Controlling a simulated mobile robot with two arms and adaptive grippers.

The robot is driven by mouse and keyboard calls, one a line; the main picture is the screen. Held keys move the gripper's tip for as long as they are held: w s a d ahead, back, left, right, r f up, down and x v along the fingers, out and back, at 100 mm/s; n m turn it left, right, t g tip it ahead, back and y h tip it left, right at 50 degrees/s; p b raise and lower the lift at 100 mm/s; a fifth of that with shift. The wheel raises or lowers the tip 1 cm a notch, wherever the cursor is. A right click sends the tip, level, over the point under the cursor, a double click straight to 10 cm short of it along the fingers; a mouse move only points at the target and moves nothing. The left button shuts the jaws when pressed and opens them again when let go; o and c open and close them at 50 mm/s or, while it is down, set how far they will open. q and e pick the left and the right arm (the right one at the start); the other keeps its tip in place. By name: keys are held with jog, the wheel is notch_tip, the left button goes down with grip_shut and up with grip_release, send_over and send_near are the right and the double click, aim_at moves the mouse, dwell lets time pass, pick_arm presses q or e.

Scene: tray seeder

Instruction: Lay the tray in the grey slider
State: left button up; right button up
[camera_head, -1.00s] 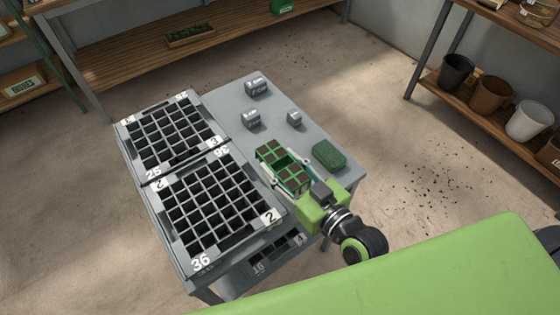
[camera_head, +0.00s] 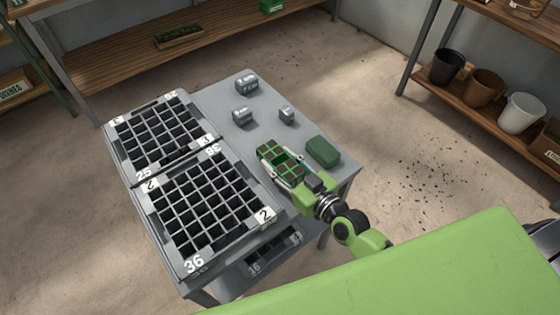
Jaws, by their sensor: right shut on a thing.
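The small green tray (camera_head: 268,154) has square cells with brown fill and one dark cell. It is in my right gripper (camera_head: 284,170), whose pale fingers lie along its two sides. It is over the right front part of the grey table, and I cannot tell if it touches the top. My left gripper is not in view. I cannot tell which grey part is the slider. Two dark grid plates in grey frames, the one marked 25 (camera_head: 135,165) and the one marked 36 (camera_head: 215,248), lie on the left half of the table.
A dark green rounded block (camera_head: 323,151) lies just right of the tray. Small grey blocks (camera_head: 246,82), (camera_head: 286,114) and (camera_head: 242,116) stand behind it. A plate marked 16 (camera_head: 270,255) is on a lower shelf. Shelves with pots (camera_head: 486,88) are at the right.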

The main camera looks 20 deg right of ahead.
jog(key=shift+f, duration=0.15)
jog(key=o, duration=1.3)
